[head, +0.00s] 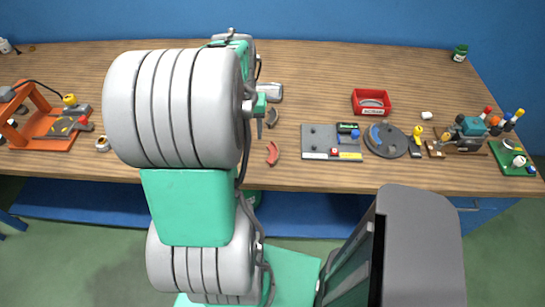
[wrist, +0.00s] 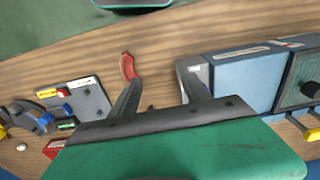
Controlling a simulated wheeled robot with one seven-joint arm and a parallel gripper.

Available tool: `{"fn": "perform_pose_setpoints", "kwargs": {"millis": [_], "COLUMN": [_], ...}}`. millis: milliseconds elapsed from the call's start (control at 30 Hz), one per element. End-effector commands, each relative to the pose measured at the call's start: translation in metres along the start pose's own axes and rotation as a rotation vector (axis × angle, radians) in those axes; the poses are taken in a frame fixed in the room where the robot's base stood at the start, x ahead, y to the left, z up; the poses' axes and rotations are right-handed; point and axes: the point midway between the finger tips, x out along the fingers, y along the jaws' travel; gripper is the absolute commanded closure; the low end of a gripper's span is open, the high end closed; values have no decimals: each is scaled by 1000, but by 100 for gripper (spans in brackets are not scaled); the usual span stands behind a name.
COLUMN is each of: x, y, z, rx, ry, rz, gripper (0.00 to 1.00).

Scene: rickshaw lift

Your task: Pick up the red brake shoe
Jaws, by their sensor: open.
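The red brake shoe (head: 272,153) is a small curved piece lying near the front edge of the wooden table, just right of my arm in the head view. In the wrist view the red brake shoe (wrist: 127,66) lies beyond the tip of my left-hand finger, slightly outside the gap between the fingers. My gripper (wrist: 158,74) is open, with nothing between its fingers. In the head view my arm hides most of the gripper. A dark curved piece (head: 272,117) lies behind the red shoe.
A grey board (head: 318,145) with small parts and a round disc (head: 392,153) are to the right. A red bin (head: 371,112) stands behind them. A blue-grey box (wrist: 243,80) is close to my right-hand finger. Bare wood lies around the red shoe.

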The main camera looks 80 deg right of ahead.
Motion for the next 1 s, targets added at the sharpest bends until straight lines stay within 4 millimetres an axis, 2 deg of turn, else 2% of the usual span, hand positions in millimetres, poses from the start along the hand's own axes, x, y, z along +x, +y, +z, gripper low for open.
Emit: {"fn": "perform_pose_setpoints", "kwargs": {"millis": [33,100,200,467,600,700,900,1000], "x": [14,23,32,65,91,103,106,106], "y": [31,59,77,78,77,77,77,77], "z": [-4,-5,-5,-2,-2,-2,-2,-2], "rx": [79,150,196,198,198,197,197,197], "ry": [-21,-38,-49,-52,-53,-49,-46,-46], "rz": [3,5,6,6,6,6,6,6], "gripper": [45,45,45,45,45,45,45,52]}}
